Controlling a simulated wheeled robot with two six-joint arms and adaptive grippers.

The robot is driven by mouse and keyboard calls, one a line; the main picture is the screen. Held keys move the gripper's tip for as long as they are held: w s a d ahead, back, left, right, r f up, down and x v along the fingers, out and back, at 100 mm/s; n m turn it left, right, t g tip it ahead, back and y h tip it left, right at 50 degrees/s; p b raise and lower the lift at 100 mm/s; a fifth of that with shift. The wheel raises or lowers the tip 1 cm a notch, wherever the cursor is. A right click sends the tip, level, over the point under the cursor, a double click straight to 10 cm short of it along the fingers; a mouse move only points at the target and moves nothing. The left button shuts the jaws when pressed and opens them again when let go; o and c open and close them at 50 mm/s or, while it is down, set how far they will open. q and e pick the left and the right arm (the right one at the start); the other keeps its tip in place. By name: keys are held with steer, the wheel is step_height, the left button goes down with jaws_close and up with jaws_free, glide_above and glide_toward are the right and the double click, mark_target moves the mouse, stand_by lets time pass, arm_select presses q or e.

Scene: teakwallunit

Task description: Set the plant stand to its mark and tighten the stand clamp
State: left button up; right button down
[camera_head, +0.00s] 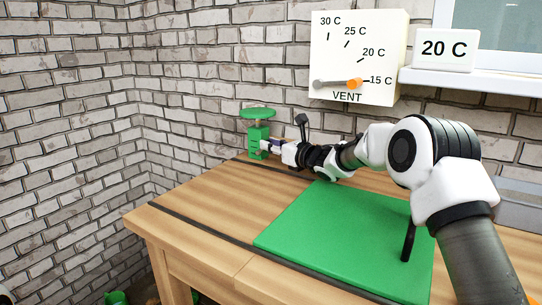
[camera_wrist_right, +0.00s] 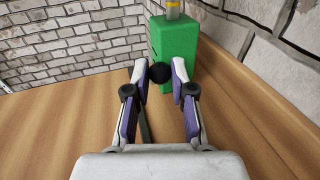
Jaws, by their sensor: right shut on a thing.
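The plant stand is a green block (camera_head: 258,138) with a round green top plate (camera_head: 257,113) on a short post. It stands upright at the far left end of the wooden bench, near the wall. In the right wrist view the green block (camera_wrist_right: 175,58) is straight ahead of the fingers. My right gripper (camera_head: 270,147) reaches it from the right. It is shut on a black round knob (camera_wrist_right: 160,72) on the block's near side, which I take for the stand clamp. The stand's mark cannot be made out. My left gripper is not in view.
A green mat (camera_head: 345,238) lies on the wooden bench (camera_head: 205,222). A dark strip (camera_head: 215,230) runs along the bench. A vent dial (camera_head: 357,50) with an orange-tipped lever near 15 C hangs on the brick wall. A "20 C" sign (camera_head: 443,50) stands on the sill.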

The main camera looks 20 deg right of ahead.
steer(key=shift+f, duration=0.15)
steer(key=c, duration=1.3)
jaws_free()
steer(key=o, duration=0.3)
steer(key=shift+w+f, duration=0.1)
steer(key=v, duration=1.1)
steer(key=shift+s+d, duration=0.15)
steer(key=shift+s, duration=0.35)
